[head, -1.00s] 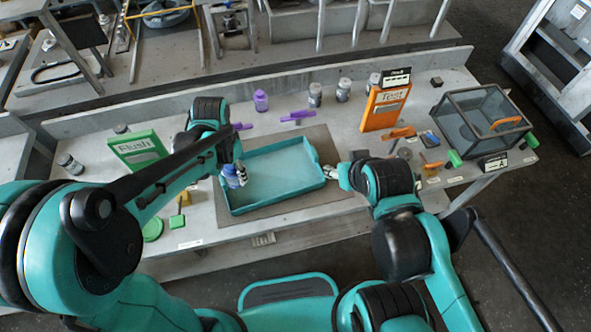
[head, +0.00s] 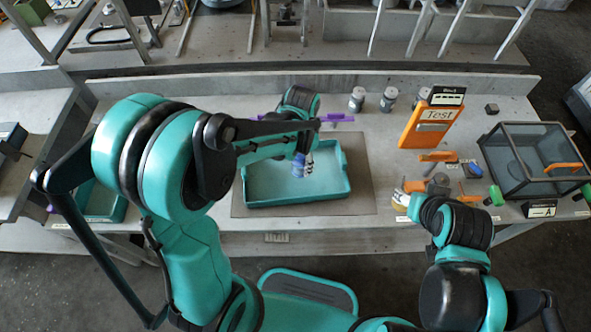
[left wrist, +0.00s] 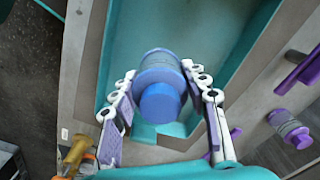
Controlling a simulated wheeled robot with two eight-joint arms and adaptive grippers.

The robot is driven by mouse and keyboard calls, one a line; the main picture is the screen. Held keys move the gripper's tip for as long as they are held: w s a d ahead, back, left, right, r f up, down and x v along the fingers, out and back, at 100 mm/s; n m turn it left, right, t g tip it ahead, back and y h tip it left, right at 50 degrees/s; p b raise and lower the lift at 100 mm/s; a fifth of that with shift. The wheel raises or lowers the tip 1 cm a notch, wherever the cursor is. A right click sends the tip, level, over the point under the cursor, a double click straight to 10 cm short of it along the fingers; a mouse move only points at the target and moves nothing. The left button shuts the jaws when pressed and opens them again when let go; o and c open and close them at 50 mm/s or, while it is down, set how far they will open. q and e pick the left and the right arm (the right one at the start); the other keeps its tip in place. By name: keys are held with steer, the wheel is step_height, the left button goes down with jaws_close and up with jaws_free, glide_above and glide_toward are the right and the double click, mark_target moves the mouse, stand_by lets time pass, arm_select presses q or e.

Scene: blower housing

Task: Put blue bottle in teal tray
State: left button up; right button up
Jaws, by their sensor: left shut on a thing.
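The blue bottle (head: 299,160) is held in my left gripper (head: 305,164), over the teal tray (head: 338,186). In the left wrist view the blue bottle (left wrist: 160,100) sits between the two fingers of my left gripper (left wrist: 163,100), its blue cap towards the camera. The floor and walls of the teal tray (left wrist: 240,60) show behind it. I cannot tell whether the bottle touches the tray floor. My right gripper (head: 403,198) is right of the tray, partly hidden by its arm, and its fingers are unclear.
The tray stands on a grey mat (head: 362,200). An orange Test board (head: 425,127), grey jars (head: 357,98), orange-handled tools (head: 437,157) and a clear-walled case (head: 530,160) stand to the right and behind. Purple handles (head: 337,118) lie behind the tray.

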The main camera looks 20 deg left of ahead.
mark_target(294, 168)
arm_select(q)
steer(key=shift+w+a+f, duration=0.25)
steer(key=shift+a+f, duration=0.2)
steer(key=shift+a, duration=0.1)
steer(key=shift+w+a+f, duration=0.25)
steer(key=shift+a+f, duration=0.15)
steer(key=shift+a, duration=0.15)
step_height(294, 168, down, 4)
steer(key=shift+r+b, duration=0.1)
steer(key=shift+b, duration=1.05)
steer(key=shift+r, duration=0.1)
steer(key=shift+f, duration=0.25)
steer(key=o, duration=1.4)
steer(key=shift+c, duration=0.2)
steer(key=shift+r, duration=0.1)
